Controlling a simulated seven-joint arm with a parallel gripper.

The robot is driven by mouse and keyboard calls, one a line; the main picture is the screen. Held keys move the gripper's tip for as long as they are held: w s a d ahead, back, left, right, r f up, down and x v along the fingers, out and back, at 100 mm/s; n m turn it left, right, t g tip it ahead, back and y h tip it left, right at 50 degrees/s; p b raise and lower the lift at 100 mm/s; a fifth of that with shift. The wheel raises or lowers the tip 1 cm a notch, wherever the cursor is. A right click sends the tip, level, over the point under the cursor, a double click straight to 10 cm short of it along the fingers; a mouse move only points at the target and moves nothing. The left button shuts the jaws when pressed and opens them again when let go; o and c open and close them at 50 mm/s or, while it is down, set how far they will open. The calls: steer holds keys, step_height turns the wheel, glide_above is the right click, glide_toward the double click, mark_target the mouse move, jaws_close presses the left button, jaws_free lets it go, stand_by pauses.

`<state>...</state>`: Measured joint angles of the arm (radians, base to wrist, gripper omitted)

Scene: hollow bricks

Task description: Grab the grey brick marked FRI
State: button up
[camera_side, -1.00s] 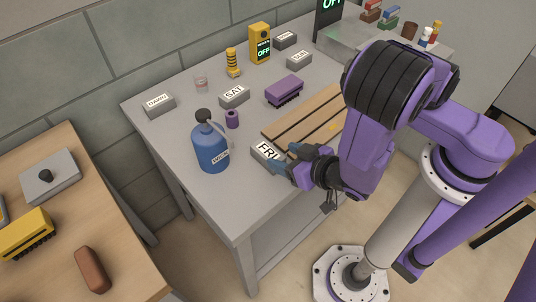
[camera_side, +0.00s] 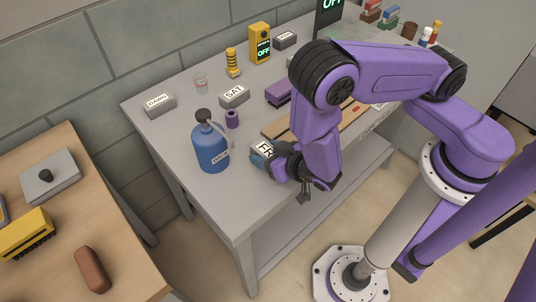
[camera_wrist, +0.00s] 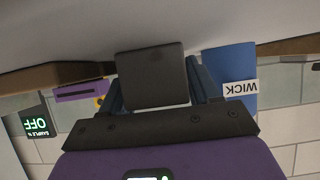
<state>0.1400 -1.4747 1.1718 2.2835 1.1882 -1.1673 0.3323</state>
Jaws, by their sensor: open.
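The grey brick marked FRI (camera_side: 263,149) lies near the front edge of the grey table, its label partly hidden by my gripper. My gripper (camera_side: 268,160) is down at the brick, with a blue finger showing at its near side. In the wrist view the brick's dark end (camera_wrist: 152,70) sits between the two blue fingers of my gripper (camera_wrist: 155,88). The jaws are open, one finger on each side of the brick. I cannot tell whether either finger touches it.
A blue bottle (camera_side: 210,150) stands close to the left of the brick; it also shows in the wrist view (camera_wrist: 229,65). A slatted wooden board (camera_side: 275,129) lies behind my gripper. Grey bricks marked SAT (camera_side: 234,97) and DAWN (camera_side: 159,105) lie further back.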

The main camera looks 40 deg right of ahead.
steer(key=c, duration=0.9)
steer(key=shift+c, duration=0.2)
steer(key=shift+r, duration=0.15)
